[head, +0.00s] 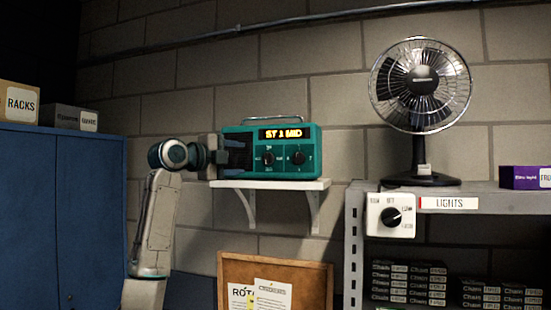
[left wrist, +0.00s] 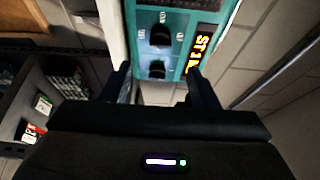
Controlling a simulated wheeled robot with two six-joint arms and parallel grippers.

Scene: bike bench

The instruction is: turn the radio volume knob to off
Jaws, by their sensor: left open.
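The teal radio (head: 284,146) stands on a small white wall shelf, its lit display reading about "ST 1 MID". Its face has two dark knobs, a left one (head: 268,158) and a right one (head: 298,158); their small labels are too fine to read, so I cannot tell which is volume. My left gripper (head: 246,157) is open in front of the radio's left part, hiding some of its face. In the left wrist view, the knobs (left wrist: 160,36) and (left wrist: 157,69) show ahead of the open, empty fingers (left wrist: 158,77). My right gripper is not in view.
The white shelf (head: 280,185) has brackets below. A cork board (head: 232,268) is under it. To the right, a metal rack (head: 354,240) carries a fan (head: 420,85) and a lights switch (head: 391,216). A blue cabinet (head: 60,210) stands left.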

